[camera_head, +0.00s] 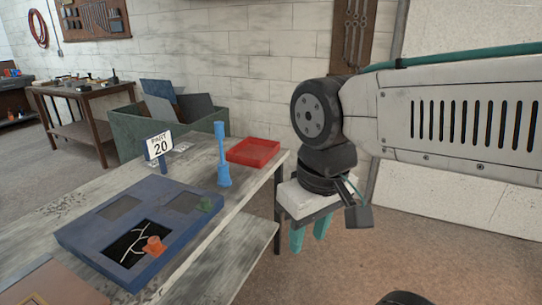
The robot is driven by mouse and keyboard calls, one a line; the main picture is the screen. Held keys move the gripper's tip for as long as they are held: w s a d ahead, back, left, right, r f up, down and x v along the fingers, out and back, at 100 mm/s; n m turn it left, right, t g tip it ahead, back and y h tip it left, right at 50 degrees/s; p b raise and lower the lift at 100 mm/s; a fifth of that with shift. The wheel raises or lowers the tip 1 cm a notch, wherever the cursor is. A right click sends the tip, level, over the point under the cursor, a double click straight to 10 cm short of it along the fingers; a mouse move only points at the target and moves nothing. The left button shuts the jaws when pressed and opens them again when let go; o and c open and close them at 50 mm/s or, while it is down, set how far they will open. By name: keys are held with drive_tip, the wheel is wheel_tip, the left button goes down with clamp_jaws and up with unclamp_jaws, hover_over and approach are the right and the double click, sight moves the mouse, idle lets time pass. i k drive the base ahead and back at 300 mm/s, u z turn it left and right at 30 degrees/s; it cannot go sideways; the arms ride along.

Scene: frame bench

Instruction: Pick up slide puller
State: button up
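A tall blue tool (222,155), which looks like the slide puller, stands upright on the grey bench (204,245) near its right edge. It has a thin shaft, a thicker top and a wider foot. My gripper (309,240) hangs to the right of the bench, apart from the blue tool. Its two teal fingers point down with a gap between them, and nothing shows between them. My wrist hides none of the blue tool.
A red tray (253,152) lies just behind the blue tool. A dark blue panel (88,232) with square openings covers the bench front, with an orange piece (154,246) and a green piece (206,204) on it. A "PART 20" sign (160,147) stands left. A green bin (140,136) sits behind.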

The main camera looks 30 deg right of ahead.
sight(218, 125)
drive_tip(key=z, duration=0.25)
drive_tip(key=k, duration=0.5)
drive_tip(key=z, duration=0.35)
drive_tip(key=i, duration=1.05)
drive_tip(key=u, duration=0.4)
